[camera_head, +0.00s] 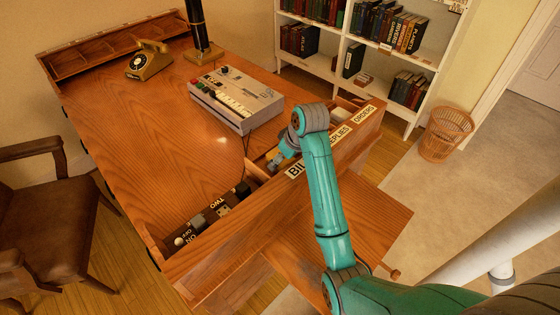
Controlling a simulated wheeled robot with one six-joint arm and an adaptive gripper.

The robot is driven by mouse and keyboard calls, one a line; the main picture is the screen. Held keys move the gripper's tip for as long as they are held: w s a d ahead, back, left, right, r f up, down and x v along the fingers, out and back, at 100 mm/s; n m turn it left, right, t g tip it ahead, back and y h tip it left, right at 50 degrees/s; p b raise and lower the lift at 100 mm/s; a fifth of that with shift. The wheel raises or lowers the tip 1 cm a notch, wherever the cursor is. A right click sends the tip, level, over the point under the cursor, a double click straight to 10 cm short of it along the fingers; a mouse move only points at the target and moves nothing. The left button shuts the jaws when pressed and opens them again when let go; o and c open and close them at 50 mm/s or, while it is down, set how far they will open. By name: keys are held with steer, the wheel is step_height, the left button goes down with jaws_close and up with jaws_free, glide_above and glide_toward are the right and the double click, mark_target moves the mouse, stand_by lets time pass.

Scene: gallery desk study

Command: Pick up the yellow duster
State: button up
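I cannot make out a yellow duster in the head view. My teal arm reaches over the front of the wooden desk (140,135). My gripper (278,161) is at a compartment along the desk's near right edge, low and close to it. It is small and partly covered by my wrist, so I cannot tell whether its fingers are open or shut, or whether they hold anything.
A grey console (237,98) with buttons and a mustard telephone (149,60) stand on the desk. A dark column (199,28) rises behind. A brown chair (50,220) is at left. A bookcase (340,55) and a wicker basket (445,133) are at right.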

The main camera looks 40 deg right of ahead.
steer(key=shift+f, duration=0.25)
stand_by(0.5)
steer(key=c, duration=1.2)
